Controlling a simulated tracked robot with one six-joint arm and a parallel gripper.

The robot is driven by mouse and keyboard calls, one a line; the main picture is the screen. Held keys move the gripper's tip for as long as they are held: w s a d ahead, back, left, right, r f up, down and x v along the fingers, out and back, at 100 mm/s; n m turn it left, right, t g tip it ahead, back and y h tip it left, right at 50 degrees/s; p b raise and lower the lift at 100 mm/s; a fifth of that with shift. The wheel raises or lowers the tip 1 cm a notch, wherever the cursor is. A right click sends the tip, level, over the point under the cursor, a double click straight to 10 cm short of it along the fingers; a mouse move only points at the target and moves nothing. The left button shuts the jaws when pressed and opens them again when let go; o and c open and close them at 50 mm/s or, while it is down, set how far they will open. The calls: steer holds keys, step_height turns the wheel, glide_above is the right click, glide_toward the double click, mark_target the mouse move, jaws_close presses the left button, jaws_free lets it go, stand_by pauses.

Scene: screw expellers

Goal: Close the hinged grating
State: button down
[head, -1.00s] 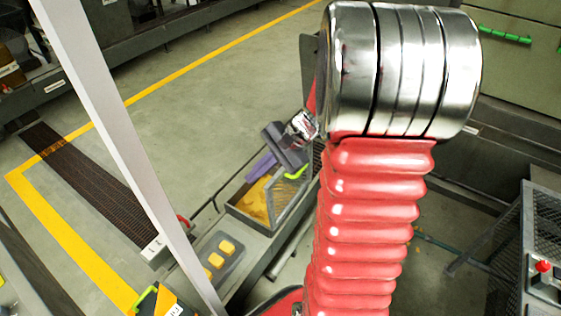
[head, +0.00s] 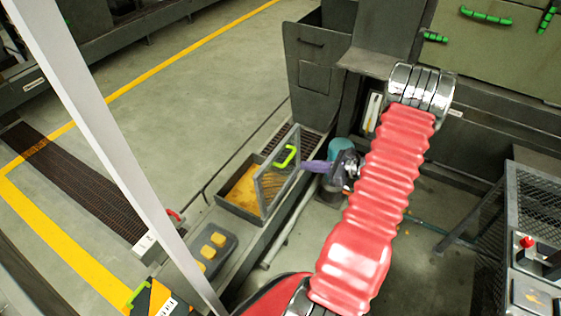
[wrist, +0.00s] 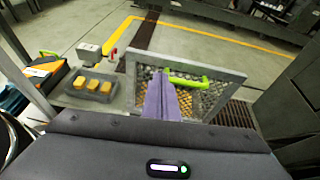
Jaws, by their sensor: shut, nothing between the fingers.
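The hinged grating (head: 266,192) is a grey-framed mesh panel with a bright green handle (head: 285,157). It stands raised at the right side of an open trough (head: 250,214) holding yellow-orange material. My gripper (head: 306,166) has purple fingers and is shut and empty, to the right of the grating, with its tips pointing left toward it. In the wrist view the shut fingers (wrist: 162,93) cover part of the mesh, just left of the green handle (wrist: 188,79). The grating's frame (wrist: 235,76) shows behind them. I cannot tell whether the fingertips touch it.
A grey tray with several yellow blocks (head: 208,252) lies left of the trough. A dark upright cabinet (head: 305,75) stands behind, and a teal cylinder (head: 344,148) is close to my gripper. A mesh-sided stand (head: 525,205) is at right. Open floor lies beyond the trough.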

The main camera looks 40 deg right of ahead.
steer(key=shift+s+d+f+m+h, duration=0.3)
steer(key=shift+s+d+f+m, duration=0.15)
steer(key=shift+d+f, duration=0.25)
steer(key=shift+w, duration=0.15)
glide_toward(272, 159)
steer(key=x, duration=0.2)
steer(key=f+x, duration=0.1)
steer(key=x, duration=0.2)
steer(key=shift+d, duration=0.15)
steer(key=shift+w+a+f, duration=0.1)
steer(key=shift+w+a, duration=0.1)
steer(key=shift+w, duration=0.2)
steer(key=shift+w, duration=0.1)
